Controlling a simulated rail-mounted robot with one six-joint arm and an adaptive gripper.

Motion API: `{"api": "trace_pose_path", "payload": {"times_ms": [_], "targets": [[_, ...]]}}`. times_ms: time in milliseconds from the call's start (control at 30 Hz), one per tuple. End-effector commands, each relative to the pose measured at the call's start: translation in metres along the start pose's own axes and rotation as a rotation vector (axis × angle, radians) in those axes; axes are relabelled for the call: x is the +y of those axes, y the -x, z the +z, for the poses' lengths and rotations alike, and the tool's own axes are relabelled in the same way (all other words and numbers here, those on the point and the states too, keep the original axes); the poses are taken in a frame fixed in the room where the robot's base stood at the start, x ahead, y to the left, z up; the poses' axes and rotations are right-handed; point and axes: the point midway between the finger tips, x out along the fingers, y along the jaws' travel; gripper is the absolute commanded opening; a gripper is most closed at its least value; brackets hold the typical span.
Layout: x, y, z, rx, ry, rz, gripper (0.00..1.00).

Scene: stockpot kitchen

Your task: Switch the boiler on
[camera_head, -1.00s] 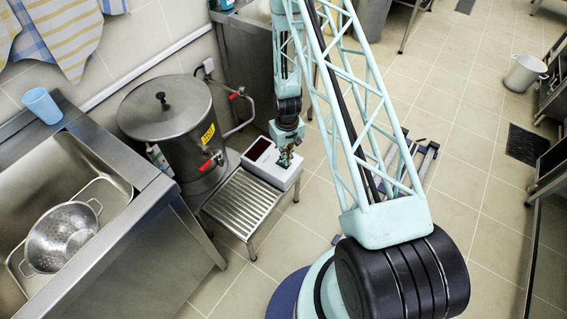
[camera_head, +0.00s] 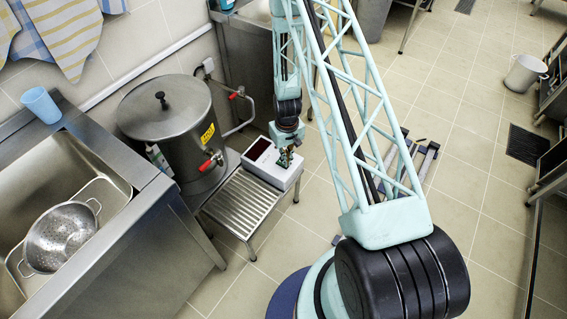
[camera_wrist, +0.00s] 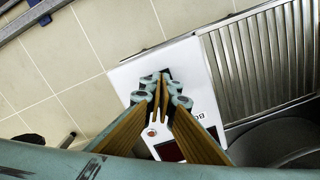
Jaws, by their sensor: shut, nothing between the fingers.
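The boiler (camera_head: 168,125) is a steel pot with a lid, a yellow label and a red-handled tap. A white control box (camera_head: 262,172) with a dark red display stands beside it on the slatted metal stand. The box also shows in the wrist view (camera_wrist: 128,76), with part of its lettering and a dark recess, perhaps the switch, at the fingertips. My gripper (camera_head: 286,160) is over the box, pointing down, shut and empty. In the wrist view its fingertips (camera_wrist: 163,82) meet close to the dark recess and partly hide it. I cannot tell whether they touch it.
The slatted stand (camera_head: 240,203) lies in front of the box. A sink counter (camera_head: 120,250) with a colander (camera_head: 62,238) and a blue cup (camera_head: 41,103) is at left. A red-handled pipe valve (camera_head: 237,93) is behind the boiler.

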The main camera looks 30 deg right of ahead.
Motion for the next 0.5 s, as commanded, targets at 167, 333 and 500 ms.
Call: {"api": "trace_pose_path", "payload": {"times_ms": [167, 333, 500], "targets": [[0.0, -0.002, -0.0001, 0.0, 0.0, 0.0, 0.0], [0.0001, -0.0014, -0.0002, 0.0, 0.0, 0.0, 0.0], [0.0001, 0.0039, -0.0006, 0.001, 0.0, 0.0, 0.0]]}}
